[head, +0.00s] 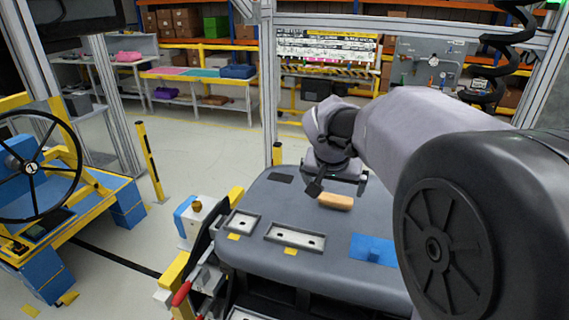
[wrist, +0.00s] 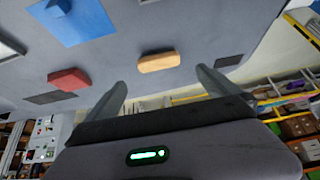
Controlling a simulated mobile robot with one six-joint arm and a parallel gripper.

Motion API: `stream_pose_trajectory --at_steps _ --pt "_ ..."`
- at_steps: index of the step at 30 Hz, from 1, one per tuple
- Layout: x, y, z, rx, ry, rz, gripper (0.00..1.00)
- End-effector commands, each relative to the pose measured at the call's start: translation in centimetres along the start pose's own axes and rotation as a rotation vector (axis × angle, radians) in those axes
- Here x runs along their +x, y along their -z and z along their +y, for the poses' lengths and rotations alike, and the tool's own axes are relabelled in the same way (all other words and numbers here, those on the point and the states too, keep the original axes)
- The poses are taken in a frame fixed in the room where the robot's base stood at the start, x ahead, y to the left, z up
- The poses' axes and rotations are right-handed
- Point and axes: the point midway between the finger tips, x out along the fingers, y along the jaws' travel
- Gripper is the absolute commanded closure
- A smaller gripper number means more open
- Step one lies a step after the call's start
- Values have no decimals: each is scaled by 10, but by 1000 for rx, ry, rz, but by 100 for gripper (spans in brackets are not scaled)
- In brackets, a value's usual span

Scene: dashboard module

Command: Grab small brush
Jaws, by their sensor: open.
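The small brush looks like a tan wooden block (head: 335,201) lying on the grey dashboard; its bristles cannot be made out. In the wrist view the tan block (wrist: 158,62) lies just beyond my fingertips, roughly centred between them. My gripper (wrist: 161,77) is open and empty, with one finger on each side of the gap. In the head view my gripper (head: 337,188) is low over the dashboard, right behind the block. I cannot tell its exact height above the surface.
The grey dashboard (head: 262,256) carries two shallow metal trays (head: 295,237) and a blue pad (head: 373,250). A red block (wrist: 68,79) lies left of the tan block in the wrist view. A steering-wheel rig (head: 33,168) stands at left. Shelves and tables are far behind.

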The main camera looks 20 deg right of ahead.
Motion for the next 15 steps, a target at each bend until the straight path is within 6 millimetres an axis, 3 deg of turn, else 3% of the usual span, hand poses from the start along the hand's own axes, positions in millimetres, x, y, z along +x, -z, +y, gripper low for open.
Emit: stream_pose_trajectory --at_steps 3,8,15 --pt "31 -2 1 0 -2 -3 0" --pt "49 -1 1 0 0 -1 0" --pt "93 -2 4 0 -1 -2 0"
